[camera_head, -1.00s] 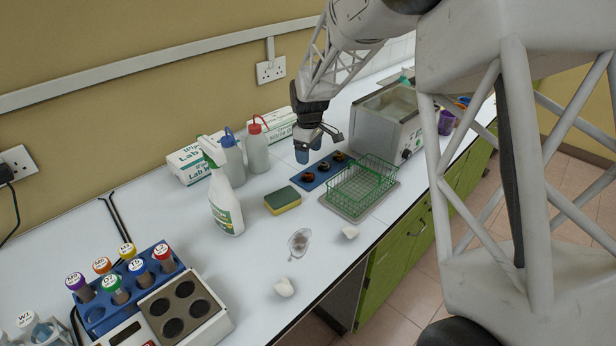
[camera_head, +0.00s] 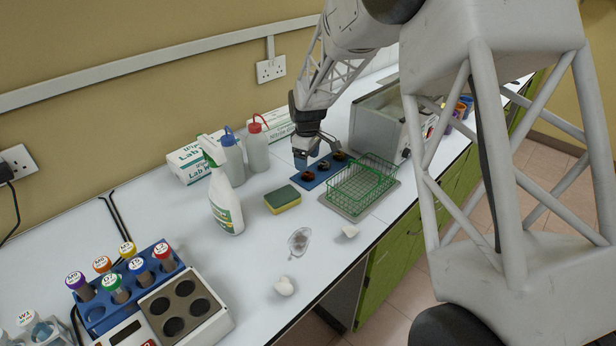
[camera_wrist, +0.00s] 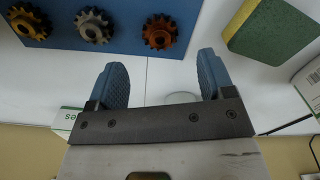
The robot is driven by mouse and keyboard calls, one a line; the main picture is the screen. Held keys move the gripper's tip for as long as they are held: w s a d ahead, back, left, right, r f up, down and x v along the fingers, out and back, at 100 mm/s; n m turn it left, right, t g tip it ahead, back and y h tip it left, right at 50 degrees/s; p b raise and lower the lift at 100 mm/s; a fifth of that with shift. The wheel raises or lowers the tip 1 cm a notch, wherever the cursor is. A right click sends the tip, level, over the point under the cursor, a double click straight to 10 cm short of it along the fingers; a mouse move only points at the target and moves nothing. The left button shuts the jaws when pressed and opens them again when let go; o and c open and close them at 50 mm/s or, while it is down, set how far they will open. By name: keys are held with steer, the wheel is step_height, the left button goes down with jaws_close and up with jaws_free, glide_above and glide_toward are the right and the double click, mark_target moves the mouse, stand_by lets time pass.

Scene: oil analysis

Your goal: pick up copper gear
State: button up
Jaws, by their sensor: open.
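The copper gear (camera_wrist: 160,32), reddish-orange and toothed, lies on a blue tray (camera_wrist: 120,45), at the end nearest the sponge. In the head view the copper gear (camera_head: 309,177) sits just below my gripper (camera_head: 308,158). In the wrist view my gripper (camera_wrist: 160,72) is open and empty. Its two blue fingers point toward the tray, with the copper gear ahead of the gap between them and not between the pads. A silver gear (camera_wrist: 94,25) and a brass-coloured gear (camera_wrist: 28,22) sit beside it in a row.
A green-and-yellow sponge (camera_head: 283,200) lies near the tray. A green wire basket (camera_head: 352,200) stands right of it, with a metal bath (camera_head: 378,125) behind. Wash bottles (camera_head: 257,148) and a spray bottle (camera_head: 225,205) stand left. Open bench lies around the watch glass (camera_head: 299,241).

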mark_target(308, 173)
steer(key=shift+s+d+f, duration=0.1)
steer(key=shift+f, duration=2.5)
steer(key=c, duration=1.1)
steer(key=shift+r, duration=0.1)
steer(key=shift+r, duration=4.95)
